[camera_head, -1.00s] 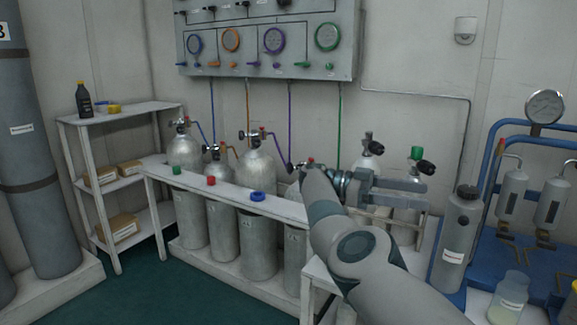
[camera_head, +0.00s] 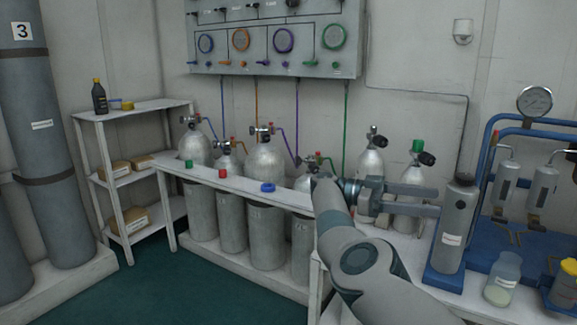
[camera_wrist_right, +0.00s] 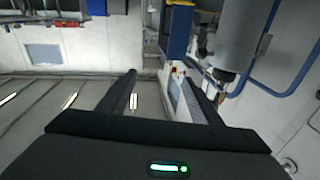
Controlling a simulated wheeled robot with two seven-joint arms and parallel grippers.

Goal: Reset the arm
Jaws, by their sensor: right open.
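My right arm comes up from the bottom of the head view, and its gripper (camera_head: 408,197) points to the right in front of two silver cylinders. The two fingers stand apart with nothing between them. In the right wrist view the gripper (camera_wrist_right: 165,82) is also open and empty, its dark fingers spread on either side. A grey labelled cylinder (camera_head: 458,228) stands just right of the fingertips in the head view; I cannot tell the exact gap. My left gripper does not show in any view.
A rack holds several silver tanks (camera_head: 265,168), with red, green and blue caps (camera_head: 267,187) on its front rail. A wall panel (camera_head: 280,40) with gauges hangs above. A jar (camera_head: 503,280) and blue pump frame (camera_head: 490,180) stand right. The floor (camera_head: 190,290) at front left is clear.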

